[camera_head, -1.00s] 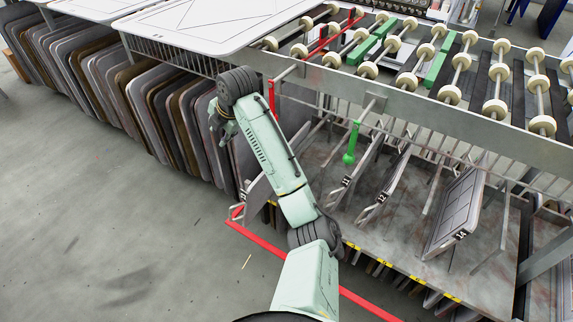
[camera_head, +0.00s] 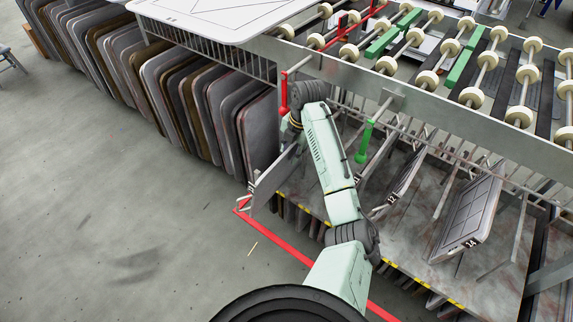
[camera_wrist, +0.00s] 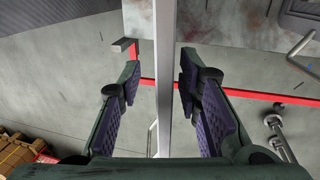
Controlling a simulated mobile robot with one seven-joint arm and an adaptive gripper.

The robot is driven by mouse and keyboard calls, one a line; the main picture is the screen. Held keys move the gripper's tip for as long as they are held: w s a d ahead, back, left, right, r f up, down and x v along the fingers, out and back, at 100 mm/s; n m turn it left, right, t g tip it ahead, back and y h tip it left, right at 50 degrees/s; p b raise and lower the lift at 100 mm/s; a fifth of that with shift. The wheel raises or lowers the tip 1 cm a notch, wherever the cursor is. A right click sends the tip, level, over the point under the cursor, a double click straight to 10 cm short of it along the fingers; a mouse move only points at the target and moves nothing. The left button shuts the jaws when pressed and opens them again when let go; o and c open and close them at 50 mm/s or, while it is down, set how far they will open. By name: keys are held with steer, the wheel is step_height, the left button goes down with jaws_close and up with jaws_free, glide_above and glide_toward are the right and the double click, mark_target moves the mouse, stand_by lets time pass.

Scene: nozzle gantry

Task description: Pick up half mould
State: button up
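Several grey half moulds stand on edge in the rack under the rollers. The one marked 14 (camera_head: 468,220) leans at the right, and another (camera_head: 404,185) stands left of it. A further grey plate (camera_head: 273,182) shows left of my arm, at the rack's left end. In the wrist view a plate-like light strip (camera_wrist: 165,60) is seen edge-on between my fingers, with a gap on both sides. My gripper (camera_wrist: 158,95) is open around this strip. In the head view my arm hides the gripper. Which half mould the strip belongs to I cannot tell.
A red rail (camera_head: 275,237) runs along the floor before the rack. A green post (camera_head: 364,142) hangs from the frame beside my arm. Rods (camera_head: 450,185) divide the rack. Many panels (camera_head: 185,95) stand at the left. The floor at left is clear.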

mark_target(289, 163)
steer(key=x, duration=0.3)
steer(key=shift+f, duration=0.15)
jaws_close()
stand_by(0.3)
stand_by(0.6)
steer(key=shift+w, duration=0.1)
